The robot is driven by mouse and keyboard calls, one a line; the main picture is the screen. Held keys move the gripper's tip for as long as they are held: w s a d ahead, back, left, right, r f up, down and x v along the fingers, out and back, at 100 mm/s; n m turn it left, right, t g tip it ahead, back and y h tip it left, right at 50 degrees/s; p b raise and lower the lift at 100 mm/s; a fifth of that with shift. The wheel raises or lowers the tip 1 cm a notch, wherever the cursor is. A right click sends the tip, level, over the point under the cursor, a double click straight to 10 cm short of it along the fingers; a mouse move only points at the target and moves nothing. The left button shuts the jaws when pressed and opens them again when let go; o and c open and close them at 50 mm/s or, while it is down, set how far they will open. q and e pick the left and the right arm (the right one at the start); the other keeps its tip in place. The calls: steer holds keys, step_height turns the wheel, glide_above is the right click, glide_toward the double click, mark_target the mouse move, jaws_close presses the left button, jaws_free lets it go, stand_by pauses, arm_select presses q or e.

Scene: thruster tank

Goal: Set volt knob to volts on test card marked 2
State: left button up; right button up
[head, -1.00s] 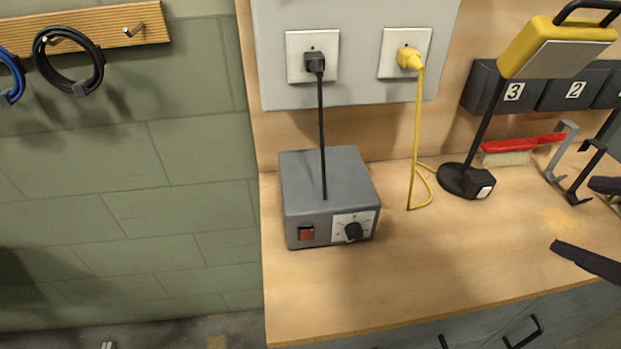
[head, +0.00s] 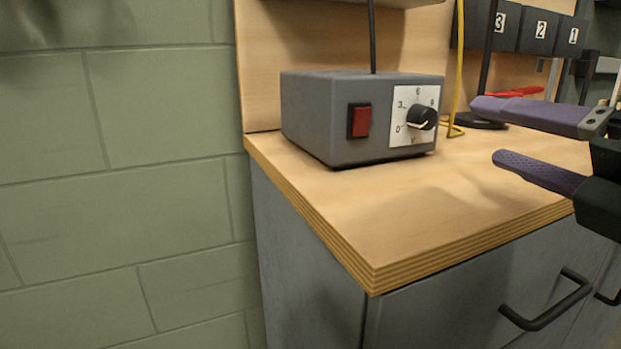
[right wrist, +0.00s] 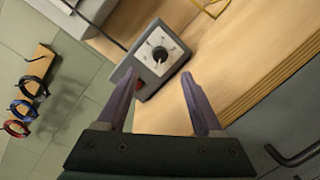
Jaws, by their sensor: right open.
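The grey power box (head: 315,112) stands on the wooden bench, with a red switch (head: 360,121) on its front. Its black volt knob (head: 421,117) sits on a white dial plate (head: 402,132) marked 0, 3, 6 and 9. The knob's white pointer line is too small to read surely. The knob also shows in the right wrist view (right wrist: 160,54), beyond my fingertips. My right gripper (head: 485,132) is open and empty, to the right of the knob and apart from it. No test card can be made out. My left gripper is out of view.
Dark bins marked 3 (head: 500,20), 2 (head: 541,28) and 1 (head: 573,36) hang at the back right. A red-handled brush (head: 515,92) lies below them. A black cord and a yellow cord (head: 458,60) hang behind. The bench top (head: 420,190) before the box is clear.

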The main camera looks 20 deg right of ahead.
mark_target(430, 118)
steer(key=shift+w+a+f, duration=0.15)
steer(key=shift+w+f, duration=0.05)
steer(key=shift+w, duration=0.05)
steer(key=w, duration=0.6)
steer(key=w+b, duration=0.1)
steer(key=w, duration=0.2)
steer(key=shift+w+d, duration=0.25)
steer(key=shift+d, duration=0.1)
jaws_close()
